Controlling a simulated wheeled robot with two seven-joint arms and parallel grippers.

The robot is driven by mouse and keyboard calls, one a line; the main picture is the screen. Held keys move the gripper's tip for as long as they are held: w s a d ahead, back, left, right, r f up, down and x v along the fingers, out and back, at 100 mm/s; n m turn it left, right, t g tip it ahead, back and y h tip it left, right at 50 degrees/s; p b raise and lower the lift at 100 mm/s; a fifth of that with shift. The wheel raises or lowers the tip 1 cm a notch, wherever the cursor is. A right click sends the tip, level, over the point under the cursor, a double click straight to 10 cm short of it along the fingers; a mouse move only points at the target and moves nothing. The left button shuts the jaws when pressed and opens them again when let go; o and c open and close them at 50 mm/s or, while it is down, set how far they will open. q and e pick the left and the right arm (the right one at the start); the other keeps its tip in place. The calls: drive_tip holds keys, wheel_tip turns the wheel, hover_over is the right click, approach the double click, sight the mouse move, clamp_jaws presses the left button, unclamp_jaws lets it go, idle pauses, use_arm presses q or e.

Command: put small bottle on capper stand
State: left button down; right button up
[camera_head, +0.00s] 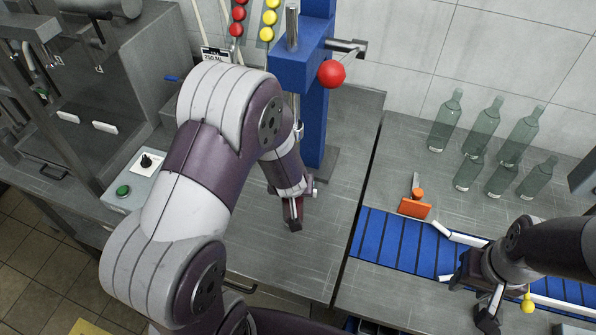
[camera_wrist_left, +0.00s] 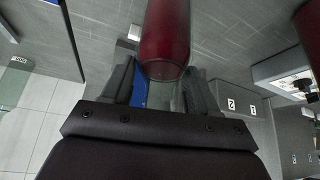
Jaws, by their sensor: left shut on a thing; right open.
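My left gripper (camera_head: 293,218) is low over the grey bench, in front of the blue capper (camera_head: 315,100) and its dark base (camera_head: 322,165). In the left wrist view its fingers are shut on the greenish glass neck of a small bottle (camera_wrist_left: 166,40), whose body looks dark red. In the head view my left arm hides most of the bottle. Whether the bottle touches the stand cannot be told. My right gripper (camera_head: 474,298) is open and looks empty, over the front edge of the blue conveyor.
A blue conveyor (camera_head: 385,240) with white rails and an orange piece (camera_head: 414,208) lies right of the bench gap. Several empty green bottles (camera_head: 488,130) stand behind it. A control box with a green button (camera_head: 123,191) sits left. Bare bench lies before the capper.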

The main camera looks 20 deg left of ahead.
use_arm(q)
drive_tip(key=w+a+f+p, duration=0.1)
drive_tip(key=w+a, duration=0.1)
drive_tip(key=w, duration=0.3)
drive_tip(key=shift+w+f, duration=0.2)
drive_tip(key=shift+w, duration=0.15)
drive_tip(key=shift+s, duration=0.1)
drive_tip(key=shift+f, duration=0.15)
drive_tip(key=shift+c, duration=1.4)
unclamp_jaws()
drive_tip(key=shift+d, duration=0.1)
